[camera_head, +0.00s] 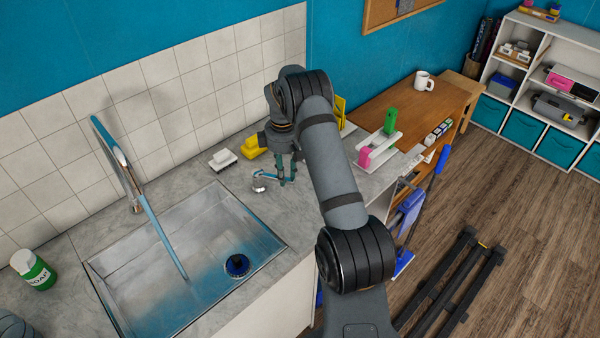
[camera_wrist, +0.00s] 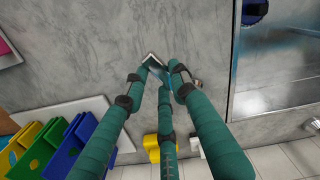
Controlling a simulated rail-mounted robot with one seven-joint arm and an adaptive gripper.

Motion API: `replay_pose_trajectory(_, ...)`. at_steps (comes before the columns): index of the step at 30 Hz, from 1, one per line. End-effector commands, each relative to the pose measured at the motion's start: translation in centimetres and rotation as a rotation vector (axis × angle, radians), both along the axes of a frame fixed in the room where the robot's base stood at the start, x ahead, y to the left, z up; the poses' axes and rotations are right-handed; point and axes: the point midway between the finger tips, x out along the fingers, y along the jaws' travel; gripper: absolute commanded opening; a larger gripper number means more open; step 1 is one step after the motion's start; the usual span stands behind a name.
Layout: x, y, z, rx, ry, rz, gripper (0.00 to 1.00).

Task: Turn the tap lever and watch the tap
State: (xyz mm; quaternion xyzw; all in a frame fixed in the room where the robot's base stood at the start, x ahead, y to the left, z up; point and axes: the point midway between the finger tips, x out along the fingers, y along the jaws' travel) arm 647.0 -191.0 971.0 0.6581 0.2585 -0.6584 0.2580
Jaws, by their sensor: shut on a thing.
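The chrome tap (camera_head: 113,150) rises from the counter behind the steel sink (camera_head: 150,262). A thin bluish stream of water (camera_head: 166,245) runs from its spout to the basin floor, where the area around the drain looks blue. The small silver tap lever (camera_head: 259,184) stands on the counter to the right of the sink. My gripper (camera_head: 286,181) is beside it, pointing down. In the wrist view, the teal fingers of my gripper (camera_wrist: 165,75) are shut on the lever (camera_wrist: 153,61), and they partly hide it.
A white brush-like block (camera_head: 223,160) and a yellow block (camera_head: 252,147) sit behind the lever near the tiled wall. A green bottle (camera_head: 35,272) stands left of the sink. The counter in front of the lever is clear.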

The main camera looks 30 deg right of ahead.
Motion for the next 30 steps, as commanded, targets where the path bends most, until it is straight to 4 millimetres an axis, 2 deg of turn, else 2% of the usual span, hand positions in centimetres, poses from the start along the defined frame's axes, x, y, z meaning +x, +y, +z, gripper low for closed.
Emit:
replay_pose_trajectory(6, 0.52, 0.72, 0.05, -0.002, -0.002, 0.04, 0.0)
replay_pose_trajectory(15, 0.51, 0.72, 0.05, -0.002, -0.002, 0.039, 0.0)
replay_pose_trajectory(16, 0.51, 0.72, 0.05, -0.002, -0.002, 0.039, 0.27)
replay_pose_trajectory(25, 0.47, 0.73, 0.02, -0.001, -0.001, 0.038, 0.45)
replay_pose_trajectory(30, 0.45, 0.74, 0.0, -0.001, -0.001, 0.038, 0.46)
